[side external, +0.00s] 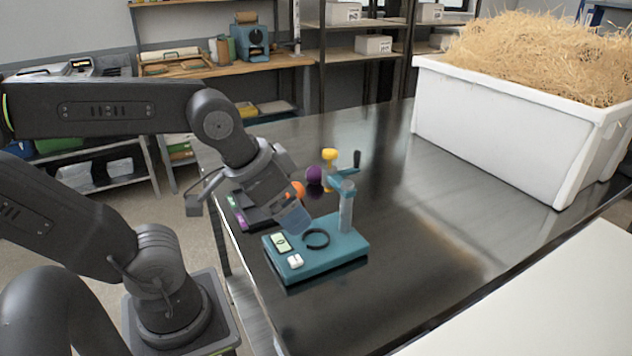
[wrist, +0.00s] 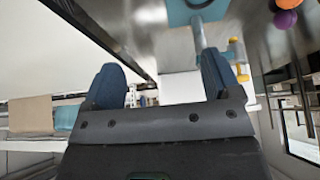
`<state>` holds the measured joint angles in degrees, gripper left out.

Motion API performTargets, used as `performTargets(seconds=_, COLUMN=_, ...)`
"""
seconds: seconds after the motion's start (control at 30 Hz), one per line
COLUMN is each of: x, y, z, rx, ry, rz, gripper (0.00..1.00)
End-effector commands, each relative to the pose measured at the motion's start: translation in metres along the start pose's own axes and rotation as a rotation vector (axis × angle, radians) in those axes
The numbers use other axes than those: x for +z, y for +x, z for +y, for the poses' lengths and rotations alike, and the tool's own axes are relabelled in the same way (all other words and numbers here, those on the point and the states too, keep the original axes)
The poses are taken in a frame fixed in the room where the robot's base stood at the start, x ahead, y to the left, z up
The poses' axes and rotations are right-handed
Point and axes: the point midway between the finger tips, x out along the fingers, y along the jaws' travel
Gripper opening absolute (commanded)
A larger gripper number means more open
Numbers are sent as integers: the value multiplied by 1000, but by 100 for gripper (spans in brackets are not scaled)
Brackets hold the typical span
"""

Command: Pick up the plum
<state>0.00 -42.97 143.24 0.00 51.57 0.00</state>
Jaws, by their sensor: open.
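The plum (side external: 314,175) is a purple ball on the dark table, behind the teal device in the side view. In the wrist view the plum (wrist: 286,19) is near the top right corner, well off to the right of my fingers. An orange ball (side external: 295,189) is close to it, and it also shows in the wrist view (wrist: 289,3), cut by the top edge. My gripper (side external: 293,216) is open above the left part of the teal device, nearer the camera than the plum. In the wrist view the blue fingertips of my gripper (wrist: 160,78) are spread with nothing between them.
The teal device (side external: 330,258) with an upright post and crank stands beside my gripper. A dark tray (side external: 245,211) with small coloured pieces lies left. A white bin of straw (side external: 500,130) fills the back right.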

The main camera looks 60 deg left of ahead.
Motion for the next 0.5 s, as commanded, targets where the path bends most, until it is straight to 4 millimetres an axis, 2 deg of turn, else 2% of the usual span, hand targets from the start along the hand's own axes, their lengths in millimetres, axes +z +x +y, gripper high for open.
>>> performTargets(seconds=0.17, x=-1, y=-1, z=0, rx=0, ry=0, rz=1, gripper=83)
performTargets(seconds=0.27, x=-6, y=-10, z=0, rx=0, ry=0, rz=3, gripper=83)
performTargets(seconds=0.43, x=-25, y=-45, z=0, rx=0, ry=0, rz=7, gripper=83)
performTargets(seconds=0.5, x=-40, y=-42, z=-10, rx=-24, ry=-45, rz=-9, gripper=83)
